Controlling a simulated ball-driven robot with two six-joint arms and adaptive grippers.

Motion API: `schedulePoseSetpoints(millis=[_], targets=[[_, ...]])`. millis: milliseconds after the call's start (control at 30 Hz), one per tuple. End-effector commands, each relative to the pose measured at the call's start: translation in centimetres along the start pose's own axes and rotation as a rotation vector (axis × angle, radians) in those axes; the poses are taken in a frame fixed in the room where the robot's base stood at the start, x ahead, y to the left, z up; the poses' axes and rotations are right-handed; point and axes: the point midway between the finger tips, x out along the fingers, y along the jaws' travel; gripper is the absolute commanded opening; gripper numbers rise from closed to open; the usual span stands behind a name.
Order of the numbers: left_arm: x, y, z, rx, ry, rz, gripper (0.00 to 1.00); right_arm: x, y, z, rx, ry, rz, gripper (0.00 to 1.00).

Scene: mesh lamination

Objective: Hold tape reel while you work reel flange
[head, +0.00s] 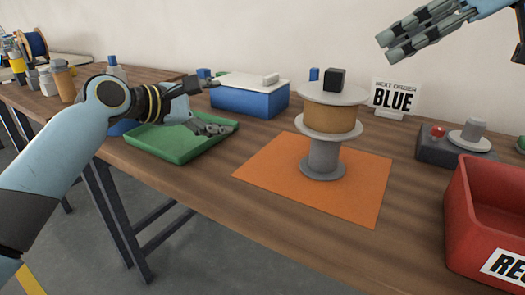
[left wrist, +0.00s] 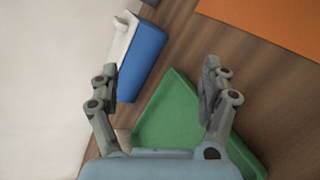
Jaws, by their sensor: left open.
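The tape reel (head: 329,118) is a tan roll between two pale discs, upright on a grey stand (head: 323,158) on an orange mat. The upper reel flange (head: 318,95) is a light grey disc with a black cube (head: 334,80) above it. My left gripper (head: 212,106) is open and empty over the green tray, left of the reel and apart from it. In the left wrist view its fingers (left wrist: 158,75) are spread wide. My right gripper (head: 385,47) is high at the upper right, above and apart from the reel; its finger gap is unclear.
The green tray (head: 150,143) and a blue box with a white lid (head: 245,101) are left of the orange mat (head: 265,177). A red bin (head: 460,220), a dark base with a red button (head: 436,150) and a "BLUE" sign (head: 394,96) are to the right.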

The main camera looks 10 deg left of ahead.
Motion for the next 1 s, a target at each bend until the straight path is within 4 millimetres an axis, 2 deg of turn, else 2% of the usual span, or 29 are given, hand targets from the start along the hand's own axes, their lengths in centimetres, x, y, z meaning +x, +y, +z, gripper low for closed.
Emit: schedulePoseSetpoints(millis=[33,100,200,300,433,567,1000], targets=[[0.6,-2.6,1.8,-0.136,-0.082,-0.051,0.8,0.0,0.0,0.0,0.0,0.0,0.0,0.38],[0.8,-5.7,4.3,-0.337,-0.199,-0.12,0.8,0.0,0.0,0.0,0.0,0.0,0.0,0.38],[0.5,-8.7,7.3,-0.583,-0.337,-0.196,0.8,0.0,0.0,0.0,0.0,0.0,0.0,0.38],[-0.1,-10.2,9.5,-0.764,-0.442,-0.25,0.8,0.0,0.0,0.0,0.0,0.0,0.0,0.38],[-0.6,-11.0,11.1,-0.9,-0.524,-0.288,0.8,0.0,0.0,0.0,0.0,0.0,0.0,0.38],[-0.3,-11.1,12.0,-0.946,-0.554,-0.298,0.8,0.0,0.0,0.0,0.0,0.0,0.0,0.38],[6.0,-11.2,16.3,-0.945,-0.553,-0.298,0.8,0.0,0.0,0.0,0.0,0.0,0.0,0.38]])
